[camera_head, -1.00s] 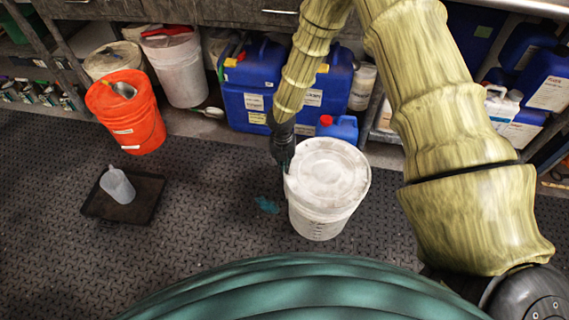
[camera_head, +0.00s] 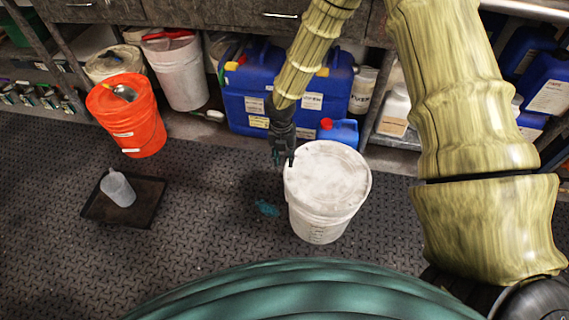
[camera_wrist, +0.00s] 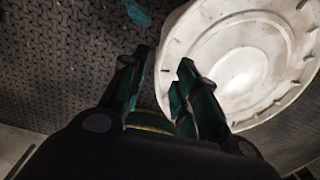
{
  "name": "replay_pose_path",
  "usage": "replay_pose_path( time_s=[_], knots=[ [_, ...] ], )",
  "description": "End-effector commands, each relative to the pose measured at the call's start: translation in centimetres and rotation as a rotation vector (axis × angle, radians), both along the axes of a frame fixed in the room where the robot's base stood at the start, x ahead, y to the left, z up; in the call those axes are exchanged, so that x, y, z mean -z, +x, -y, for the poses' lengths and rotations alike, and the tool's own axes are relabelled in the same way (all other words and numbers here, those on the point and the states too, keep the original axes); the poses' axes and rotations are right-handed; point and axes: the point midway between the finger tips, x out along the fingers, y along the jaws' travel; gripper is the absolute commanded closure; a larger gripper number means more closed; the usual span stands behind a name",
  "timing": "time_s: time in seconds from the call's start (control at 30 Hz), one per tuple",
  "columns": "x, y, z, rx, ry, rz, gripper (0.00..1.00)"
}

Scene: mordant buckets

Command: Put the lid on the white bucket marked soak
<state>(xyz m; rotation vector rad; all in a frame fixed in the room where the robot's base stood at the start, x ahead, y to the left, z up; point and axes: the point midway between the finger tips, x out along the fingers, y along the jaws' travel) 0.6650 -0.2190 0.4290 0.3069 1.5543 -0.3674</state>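The white bucket (camera_head: 318,226) stands upright on the floor mat, right of the picture's middle; I cannot read a soak mark. A round, stained white lid (camera_head: 328,178) lies on top, covering its mouth; I cannot tell if it is pressed down fully. My gripper (camera_head: 283,160) is at the lid's back-left edge.
A black tray (camera_head: 90,211) with a translucent jug (camera_head: 118,189) lies at left. Behind are an orange bucket (camera_head: 130,120), a white bucket with red on top (camera_head: 181,78) and blue containers (camera_head: 240,100).

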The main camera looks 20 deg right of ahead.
Motion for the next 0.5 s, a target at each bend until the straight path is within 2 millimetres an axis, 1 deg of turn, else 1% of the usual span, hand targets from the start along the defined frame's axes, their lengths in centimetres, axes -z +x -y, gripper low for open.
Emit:
replay_pose_path(
  time_s=[0.03, 0.2, 0.33, 0.5],
  knots=[
    [-1.0, 0.2, -0.1, 0.001, 0.001, 0.004, 0.70],
    [-3.4, 0.1, -0.1, 0.000, 0.001, 0.002, 0.70],
    [-4.7, 0.2, -0.1, 0.001, 0.000, 0.001, 0.70],
    [-5.5, 0.1, -0.2, -0.001, 0.000, 0.001, 0.70]
  ],
)
